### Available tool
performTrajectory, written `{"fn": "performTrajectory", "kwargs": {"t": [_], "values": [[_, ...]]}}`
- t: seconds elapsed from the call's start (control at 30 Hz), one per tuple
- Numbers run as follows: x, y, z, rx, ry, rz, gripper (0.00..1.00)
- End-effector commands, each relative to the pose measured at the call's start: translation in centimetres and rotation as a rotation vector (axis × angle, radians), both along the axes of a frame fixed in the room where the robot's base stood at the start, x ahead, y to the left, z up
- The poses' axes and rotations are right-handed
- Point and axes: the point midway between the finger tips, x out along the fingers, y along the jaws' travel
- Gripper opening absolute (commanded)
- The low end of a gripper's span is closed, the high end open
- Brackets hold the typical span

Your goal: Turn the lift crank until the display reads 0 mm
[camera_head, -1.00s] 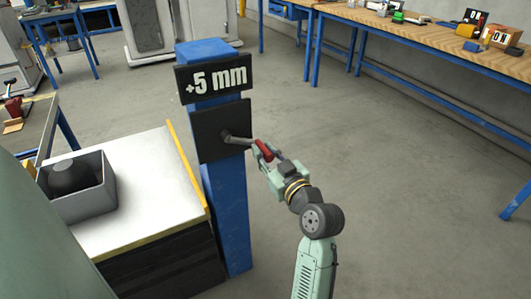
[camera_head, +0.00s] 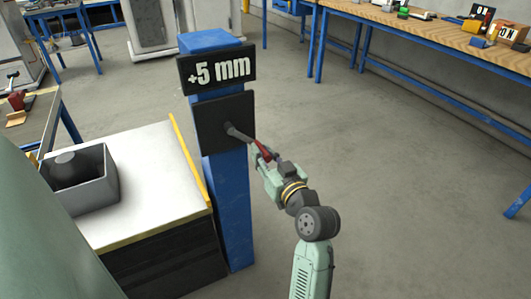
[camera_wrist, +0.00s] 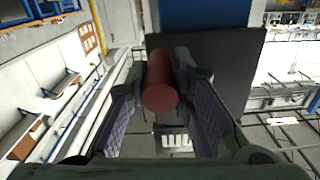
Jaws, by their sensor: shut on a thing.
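The display (camera_head: 217,72) on the blue post (camera_head: 231,205) reads +5 mm. Below it is a black plate (camera_head: 212,125) with the lift crank (camera_head: 240,135), whose arm points right and slightly down to a red handle (camera_head: 264,151). My gripper (camera_head: 263,160) is shut on that red handle. In the wrist view the red handle (camera_wrist: 160,85) lies between the two fingers, end toward the camera, with the black plate (camera_wrist: 230,70) behind it. The far part of the crank is hidden there.
A white-topped cabinet (camera_head: 150,185) with a yellow edge stands left of the post and carries a grey bin (camera_head: 95,190) holding a dark object. A long workbench (camera_head: 440,37) runs along the back right. The floor right of my arm is clear.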

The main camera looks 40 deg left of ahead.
Motion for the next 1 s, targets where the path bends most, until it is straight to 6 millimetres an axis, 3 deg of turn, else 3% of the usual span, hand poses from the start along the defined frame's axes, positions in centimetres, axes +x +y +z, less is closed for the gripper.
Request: {"fn": "performTrajectory", "kwargs": {"t": [0.1,0.13,0.43,0.77,1.0], "values": [[-0.1,0.0,0.0,-0.002,0.001,0.002,0.00],[-0.1,0.0,0.0,-0.002,0.001,0.002,0.21],[0.0,0.0,0.0,-0.001,-0.001,0.002,0.41],[-0.1,-0.2,0.0,-0.001,-0.001,0.000,0.41],[-1.4,-3.6,0.0,-0.001,0.000,-0.003,0.41]]}}
